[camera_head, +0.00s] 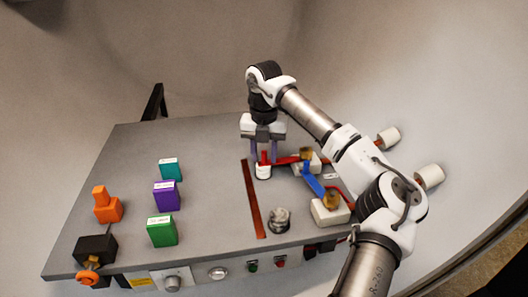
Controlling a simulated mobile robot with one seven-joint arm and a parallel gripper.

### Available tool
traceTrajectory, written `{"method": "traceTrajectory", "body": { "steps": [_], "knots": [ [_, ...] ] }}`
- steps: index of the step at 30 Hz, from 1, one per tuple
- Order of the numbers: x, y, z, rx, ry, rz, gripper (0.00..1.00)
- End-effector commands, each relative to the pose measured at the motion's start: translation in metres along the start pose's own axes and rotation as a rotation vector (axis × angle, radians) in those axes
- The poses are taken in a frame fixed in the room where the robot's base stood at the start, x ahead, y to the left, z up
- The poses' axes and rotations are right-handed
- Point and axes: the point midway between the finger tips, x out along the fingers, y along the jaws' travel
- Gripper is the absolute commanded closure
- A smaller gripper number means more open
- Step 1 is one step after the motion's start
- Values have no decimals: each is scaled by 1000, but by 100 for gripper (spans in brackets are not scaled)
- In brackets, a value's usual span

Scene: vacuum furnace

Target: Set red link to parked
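The red link (287,160) is a flat red bar on the right half of the grey panel. Its right end is at a brass knob (306,153) on a white block. Its left end reaches a small upright red post (264,157) above a white cylinder (263,172). My gripper (265,160) points down over this end, with one finger on each side of the red post. The fingers are spread, with gaps to the post. Whether the link rests on the cylinder is hard to tell.
A blue link (313,181) runs from the brass knob to another brass post at front right. A brown strip (253,199) and a grey knob (279,220) lie nearby. Green (162,231), purple (166,196) and teal (169,169) blocks and an orange piece (107,206) stand left.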

Motion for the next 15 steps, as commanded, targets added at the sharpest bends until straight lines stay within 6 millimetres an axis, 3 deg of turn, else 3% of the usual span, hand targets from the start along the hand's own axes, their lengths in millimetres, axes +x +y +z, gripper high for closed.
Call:
{"method": "traceTrajectory", "body": {
  "steps": [4,12,15],
  "knots": [
    [0,0,0,0,0,0,66],
    [0,0,0,0,0,0,100],
    [0,0,0,0,0,0,100]
  ]
}}
